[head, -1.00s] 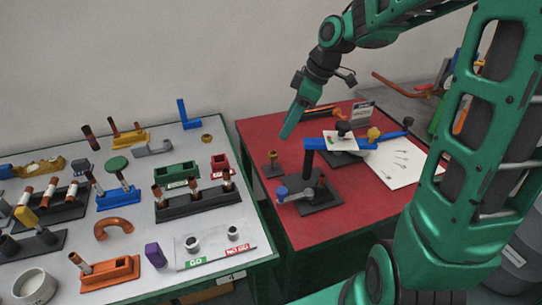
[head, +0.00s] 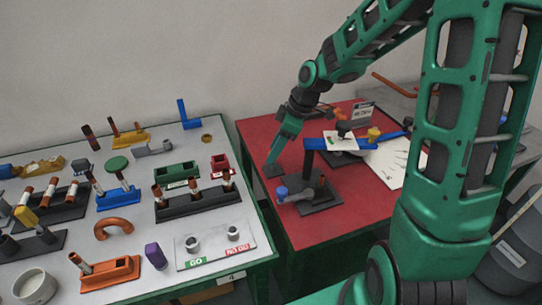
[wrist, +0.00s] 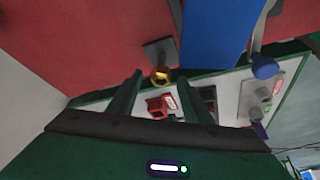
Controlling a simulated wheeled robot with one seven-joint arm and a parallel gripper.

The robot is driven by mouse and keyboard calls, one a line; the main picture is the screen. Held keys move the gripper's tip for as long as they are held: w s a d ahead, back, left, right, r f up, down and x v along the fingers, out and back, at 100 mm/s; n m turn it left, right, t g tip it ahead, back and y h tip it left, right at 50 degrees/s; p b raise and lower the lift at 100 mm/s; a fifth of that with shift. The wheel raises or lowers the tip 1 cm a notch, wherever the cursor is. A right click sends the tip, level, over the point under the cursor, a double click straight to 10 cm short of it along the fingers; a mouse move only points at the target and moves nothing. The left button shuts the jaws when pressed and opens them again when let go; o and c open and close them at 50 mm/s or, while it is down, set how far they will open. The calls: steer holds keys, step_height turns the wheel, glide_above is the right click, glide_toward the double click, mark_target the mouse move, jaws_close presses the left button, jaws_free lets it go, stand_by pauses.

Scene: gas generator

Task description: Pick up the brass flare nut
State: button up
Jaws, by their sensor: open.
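A brass nut (wrist: 160,76) sits at the end of a small grey stand (wrist: 160,52) in the wrist view. In the head view the stand's grey base (head: 272,171) shows on the red table, and my gripper hides the nut. My gripper (head: 274,160) points down over that stand. In the wrist view my gripper (wrist: 158,88) is open, its two fingers on either side of the line to the nut. The nut appears near the fingertips; I cannot tell whether they touch it. A second brass ring (head: 206,138) lies on the white table.
A blue bar (head: 362,144) on a dark stand (head: 318,192) is close to the right of my gripper. A blue-knobbed part (head: 282,191) stands in front. The white table (head: 60,281) at left is crowded. The red table (head: 345,222) is bare at its front right.

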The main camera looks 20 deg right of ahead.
steer(key=c, duration=0.8)
steer(key=shift+r, duration=0.1)
